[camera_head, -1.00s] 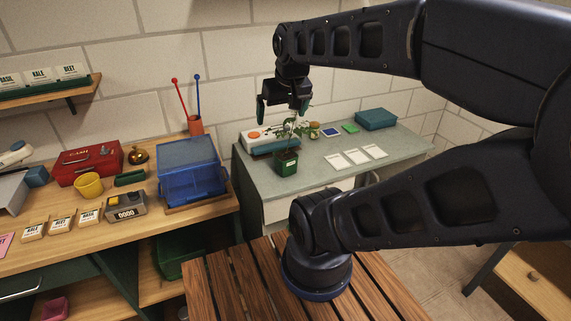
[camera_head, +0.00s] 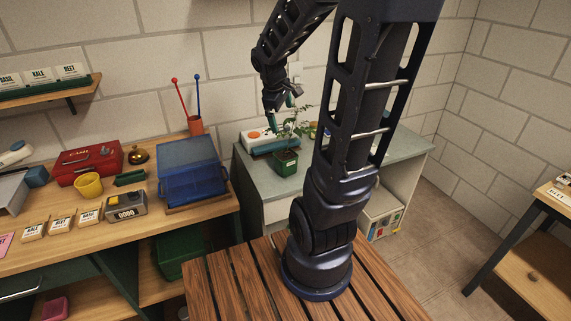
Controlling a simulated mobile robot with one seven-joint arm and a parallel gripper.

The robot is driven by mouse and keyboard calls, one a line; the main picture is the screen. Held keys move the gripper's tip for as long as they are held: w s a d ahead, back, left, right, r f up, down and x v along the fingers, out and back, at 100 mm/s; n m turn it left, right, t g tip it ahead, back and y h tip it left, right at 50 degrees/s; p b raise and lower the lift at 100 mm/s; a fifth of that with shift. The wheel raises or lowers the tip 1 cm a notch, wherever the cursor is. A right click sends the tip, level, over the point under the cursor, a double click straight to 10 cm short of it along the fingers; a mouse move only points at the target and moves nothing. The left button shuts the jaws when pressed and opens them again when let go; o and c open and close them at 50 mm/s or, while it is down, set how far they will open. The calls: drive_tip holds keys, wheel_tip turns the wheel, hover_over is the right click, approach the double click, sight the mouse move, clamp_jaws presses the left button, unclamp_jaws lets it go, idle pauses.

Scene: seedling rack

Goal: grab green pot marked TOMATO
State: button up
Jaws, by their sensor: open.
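A green pot (camera_head: 286,163) with a leafy seedling (camera_head: 291,130) stands upright near the front left edge of the grey-topped cabinet (camera_head: 256,185). A small pale label shows on its front, too small to read. My gripper (camera_head: 284,106) is above and behind the pot, close to the top of the plant, with its fingers pointing down. It holds nothing that I can see. The leaves partly overlap the fingertips, so I cannot tell whether they touch.
A white and teal box (camera_head: 256,141) lies behind the pot. A blue lidded bin (camera_head: 192,183) stands on the wooden bench to the left, with a red cash box (camera_head: 88,164) and a yellow cup (camera_head: 89,185).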

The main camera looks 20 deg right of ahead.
drive_tip(key=w+d+f+n+g+h, duration=0.1)
drive_tip(key=w+d+f+n, duration=0.1)
drive_tip(key=w+f+n, duration=0.45)
drive_tip(key=n, duration=0.5)
approach(287, 157)
drive_tip(key=w, duration=0.1)
drive_tip(key=w+f, duration=0.1)
drive_tip(key=shift+w+d+g+h, duration=0.25)
drive_tip(key=shift+w+g+h, duration=0.05)
drive_tip(key=shift+w, duration=0.05)
drive_tip(key=shift+x, duration=5.5)
drive_tip(key=shift+a, duration=0.2)
drive_tip(key=c, duration=1.3)
